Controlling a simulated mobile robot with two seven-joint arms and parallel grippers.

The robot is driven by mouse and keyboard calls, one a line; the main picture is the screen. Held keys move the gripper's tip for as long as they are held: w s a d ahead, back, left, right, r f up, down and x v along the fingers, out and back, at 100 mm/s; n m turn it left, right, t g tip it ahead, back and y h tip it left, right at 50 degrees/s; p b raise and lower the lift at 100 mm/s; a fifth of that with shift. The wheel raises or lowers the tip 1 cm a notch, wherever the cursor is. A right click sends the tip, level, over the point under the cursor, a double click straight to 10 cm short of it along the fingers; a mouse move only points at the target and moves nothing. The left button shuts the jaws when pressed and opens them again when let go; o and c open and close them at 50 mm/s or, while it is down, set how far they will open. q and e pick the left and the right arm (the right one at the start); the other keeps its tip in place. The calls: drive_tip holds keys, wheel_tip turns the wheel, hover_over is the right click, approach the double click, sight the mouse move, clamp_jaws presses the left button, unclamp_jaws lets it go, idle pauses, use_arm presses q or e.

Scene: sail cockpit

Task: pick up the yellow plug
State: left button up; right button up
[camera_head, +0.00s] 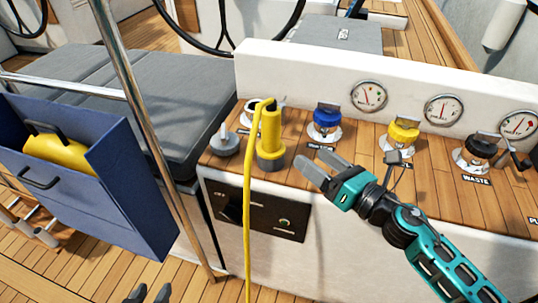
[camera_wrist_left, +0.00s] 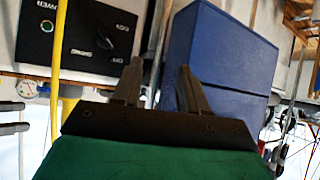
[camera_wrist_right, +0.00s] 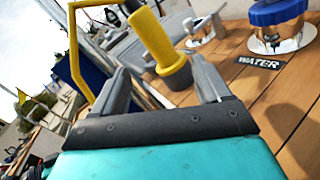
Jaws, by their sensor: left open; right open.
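The yellow plug (camera_head: 270,135) stands upright on the wooden counter, with a dark grey base ring and a yellow cable (camera_head: 248,220) looping from its top down the counter's front. My right gripper (camera_head: 314,165) is open and empty, just right of the plug and apart from it. In the right wrist view the plug (camera_wrist_right: 158,45) shows beyond and between the open fingers (camera_wrist_right: 160,88). My left gripper (camera_head: 148,295) shows only its fingertips at the bottom edge of the head view. It is open and empty in the left wrist view (camera_wrist_left: 158,85), low in front of the counter.
A grey cap (camera_head: 224,142) stands left of the plug. Blue (camera_head: 325,122), yellow (camera_head: 402,132) and black (camera_head: 478,150) capped fittings line the counter to the right, below round gauges. A steel pole (camera_head: 145,120) and a blue box (camera_head: 85,180) stand left.

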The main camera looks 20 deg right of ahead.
sight(278, 138)
drive_tip(key=w+a+n, duration=0.1)
drive_tip(key=w, duration=0.1)
drive_tip(key=w+a+n, duration=0.1)
drive_tip(key=w+n, duration=0.1)
drive_tip(key=w+a+n+y+p, duration=0.1)
drive_tip(key=w+n, duration=0.1)
drive_tip(key=shift+w+a+f+g, duration=0.2)
drive_tip(key=shift+a+g, duration=0.05)
drive_tip(key=shift+g, duration=0.05)
drive_tip(key=shift+x, duration=0.8)
use_arm(q)
drive_tip(key=shift+a+r+p, duration=0.2)
drive_tip(key=shift+r+p, duration=0.1)
drive_tip(key=shift+p, duration=0.05)
use_arm(e)
drive_tip(key=shift+x, duration=2.25)
drive_tip(key=shift+f, duration=0.1)
